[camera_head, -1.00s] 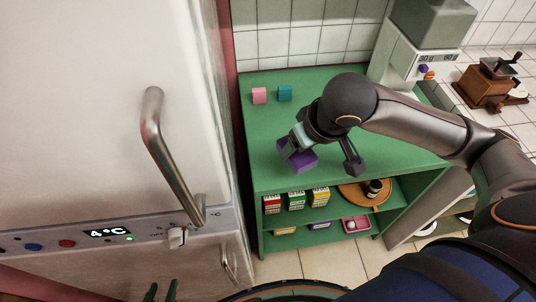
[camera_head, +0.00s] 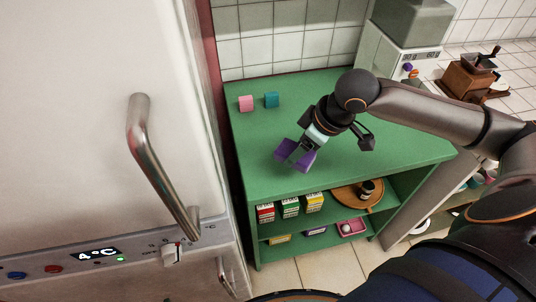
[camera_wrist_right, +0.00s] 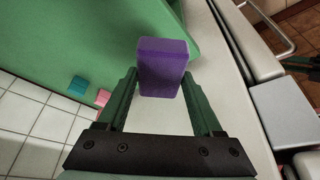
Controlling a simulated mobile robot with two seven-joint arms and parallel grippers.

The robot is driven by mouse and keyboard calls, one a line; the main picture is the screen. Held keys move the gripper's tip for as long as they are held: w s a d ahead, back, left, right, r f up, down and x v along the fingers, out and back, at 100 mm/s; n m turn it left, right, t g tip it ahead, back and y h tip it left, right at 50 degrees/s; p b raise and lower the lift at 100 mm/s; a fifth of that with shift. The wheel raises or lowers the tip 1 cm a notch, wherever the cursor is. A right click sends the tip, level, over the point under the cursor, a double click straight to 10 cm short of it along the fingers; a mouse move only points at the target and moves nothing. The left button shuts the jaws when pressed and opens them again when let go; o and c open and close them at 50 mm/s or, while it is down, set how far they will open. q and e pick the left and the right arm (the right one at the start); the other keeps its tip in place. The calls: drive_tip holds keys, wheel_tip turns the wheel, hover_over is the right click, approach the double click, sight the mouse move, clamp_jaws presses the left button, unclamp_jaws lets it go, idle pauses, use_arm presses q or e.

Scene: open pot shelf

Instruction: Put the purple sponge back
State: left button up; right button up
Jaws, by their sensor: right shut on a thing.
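The purple sponge (camera_head: 294,154) is in my right gripper (camera_head: 298,150), above the front left part of the green shelf's top (camera_head: 380,150). In the right wrist view the purple sponge (camera_wrist_right: 162,66) sits between the fingertips (camera_wrist_right: 162,92), and the gripper is shut on it. A pink sponge (camera_head: 246,103) and a teal sponge (camera_head: 271,100) stand side by side at the back left of the top. The teal sponge (camera_wrist_right: 78,86) and pink sponge (camera_wrist_right: 102,97) also show in the wrist view. My left gripper is not in view.
A white fridge (camera_head: 70,130) with a metal handle (camera_head: 160,165) stands close on the left. Boxes (camera_head: 290,207), a round wooden tray (camera_head: 345,197) and a pink tray (camera_head: 351,228) are on the lower shelves. A coffee grinder (camera_head: 470,77) is at the right. The top's middle is clear.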

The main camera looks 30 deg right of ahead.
sight(286, 143)
drive_tip(key=w, duration=0.1)
drive_tip(key=w+f, duration=0.1)
drive_tip(key=w+a, duration=0.1)
drive_tip(key=shift+w+a+f, duration=0.1)
drive_tip(key=shift+w+f, duration=0.15)
drive_tip(key=w+f, duration=0.2)
drive_tip(key=f, duration=0.1)
drive_tip(key=w+a+f, duration=0.1)
drive_tip(key=w+f, duration=0.2)
drive_tip(key=shift+w+a, duration=0.1)
drive_tip(key=shift+a, duration=0.1)
drive_tip(key=shift+w+a+f, duration=0.1)
drive_tip(key=shift+w+f, duration=0.1)
drive_tip(key=shift+f, duration=1.55)
drive_tip(key=shift+f, duration=0.15)
drive_tip(key=o, duration=1.2)
drive_tip(key=p+v, duration=0.1)
drive_tip(key=v, duration=1.1)
drive_tip(key=shift+s, duration=0.1)
